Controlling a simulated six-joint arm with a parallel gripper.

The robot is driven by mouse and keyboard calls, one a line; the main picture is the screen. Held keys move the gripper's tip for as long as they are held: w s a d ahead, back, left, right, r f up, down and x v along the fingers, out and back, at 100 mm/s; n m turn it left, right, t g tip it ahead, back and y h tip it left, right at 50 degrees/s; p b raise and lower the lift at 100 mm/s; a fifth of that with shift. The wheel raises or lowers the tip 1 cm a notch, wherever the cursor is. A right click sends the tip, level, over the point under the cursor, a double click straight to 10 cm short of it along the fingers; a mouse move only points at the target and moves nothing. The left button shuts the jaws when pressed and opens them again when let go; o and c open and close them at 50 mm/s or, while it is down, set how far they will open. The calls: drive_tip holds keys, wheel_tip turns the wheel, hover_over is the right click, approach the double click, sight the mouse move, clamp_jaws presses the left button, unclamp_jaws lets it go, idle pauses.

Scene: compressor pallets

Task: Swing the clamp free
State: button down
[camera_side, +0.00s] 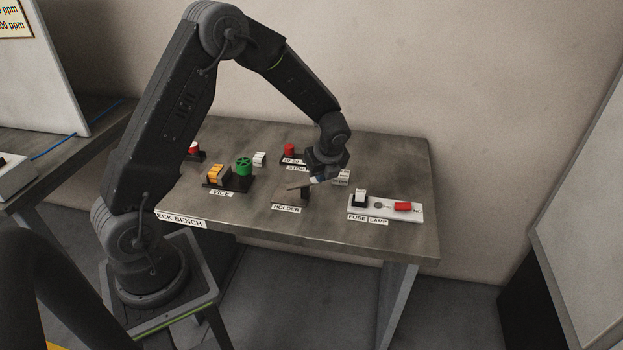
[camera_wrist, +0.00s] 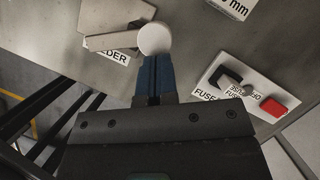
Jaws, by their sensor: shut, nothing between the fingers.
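The clamp is a pale flat bar (camera_wrist: 110,40) with a round pale knob (camera_wrist: 154,38) at its right end in the wrist view. It lies over the sign ending in "DER" and a grey plate (camera_wrist: 118,14). In the side view the bar (camera_side: 294,187) points left from a dark post (camera_side: 305,194) behind the HOLDER label (camera_side: 286,207). My gripper (camera_wrist: 155,62) is shut and empty, its blue fingertips right at the knob's near edge. I cannot tell whether they touch it. In the side view my gripper (camera_side: 317,179) is just above the post, hiding part of the clamp.
The vice with an orange block (camera_side: 215,174) and green wheel (camera_side: 244,166) is to the left. A red button (camera_side: 289,150) stands behind. The bench front is clear.

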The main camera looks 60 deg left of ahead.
drive_tip(key=shift+w+a+f+n+g, duration=0.15)
drive_tip(key=shift+a+n+g, duration=0.1)
drive_tip(key=shift+n, duration=0.45)
drive_tip(key=shift+w+a+r+n+g, duration=0.1)
drive_tip(key=shift+w+n+g, duration=0.15)
drive_tip(key=shift+n, duration=0.45)
drive_tip(key=shift+w+a+f+n+g, duration=0.1)
drive_tip(key=shift+a+n+g, duration=0.15)
drive_tip(key=shift+n, duration=0.45)
idle(0.6)
drive_tip(key=shift+w+a+n+g+h, duration=0.2)
drive_tip(key=shift+a+n+g, duration=0.15)
drive_tip(key=shift+n, duration=0.6)
drive_tip(key=shift+w+a+n+g+h, duration=0.15)
drive_tip(key=shift+a+n+g, duration=0.15)
drive_tip(key=shift+n, duration=0.65)
idle(3.1)
